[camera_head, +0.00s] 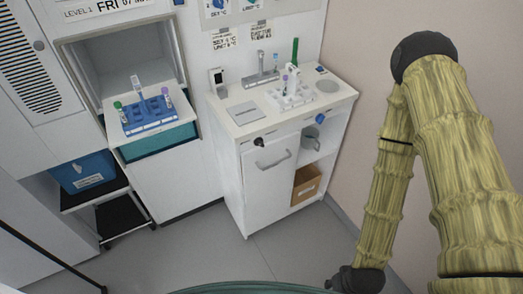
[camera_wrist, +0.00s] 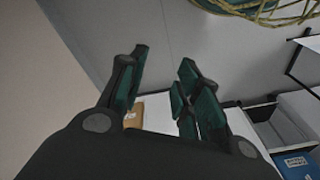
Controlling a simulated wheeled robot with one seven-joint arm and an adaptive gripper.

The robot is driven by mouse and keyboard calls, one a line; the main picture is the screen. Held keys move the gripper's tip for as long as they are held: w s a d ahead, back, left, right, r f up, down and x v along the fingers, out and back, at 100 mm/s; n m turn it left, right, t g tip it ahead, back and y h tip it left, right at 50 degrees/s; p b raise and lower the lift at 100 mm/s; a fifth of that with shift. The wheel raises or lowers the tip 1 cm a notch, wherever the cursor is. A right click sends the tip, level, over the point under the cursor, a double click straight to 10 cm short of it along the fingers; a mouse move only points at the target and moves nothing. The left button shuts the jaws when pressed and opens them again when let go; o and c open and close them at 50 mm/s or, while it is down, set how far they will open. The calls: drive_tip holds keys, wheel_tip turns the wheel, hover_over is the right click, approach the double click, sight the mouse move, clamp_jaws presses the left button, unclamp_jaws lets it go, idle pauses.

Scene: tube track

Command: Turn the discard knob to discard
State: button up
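On the white cabinet (camera_head: 254,200) in the head view, a small black knob (camera_head: 259,141) sits on the front above the door handle. A round grey-and-blue knob-like part (camera_head: 320,118) is further right on the same front edge. I cannot read labels there, so I cannot tell which is the discard knob or how it is set. My gripper (camera_wrist: 163,58) is open and empty in the wrist view, its dark green fingers spread. In the head view my arm hangs down at the right, its dark end low at the bottom, apart from the cabinet. No knob is recognisable in the wrist view.
A white tube rack (camera_head: 290,100) stands on the cabinet top. A cardboard box (camera_head: 306,185) is on its open shelf. A blue rack (camera_head: 148,118) with tubes is in the hatch at left, a blue bin (camera_head: 80,172) below. The grey floor (camera_head: 215,245) before the cabinet is clear.

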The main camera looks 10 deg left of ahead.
drive_tip(key=w+a+f+n+t+y+b, duration=0.2)
drive_tip(key=w+a+n+t+b, duration=0.35)
drive_tip(key=w, duration=0.75)
drive_tip(key=n+t+y+b, duration=0.7)
drive_tip(key=n+t+b, duration=0.15)
drive_tip(key=b, duration=1.05)
approach(260, 145)
drive_tip(key=x, duration=0.8)
drive_tip(key=shift+w, duration=0.25)
drive_tip(key=shift+a, duration=0.1)
clamp_jaws()
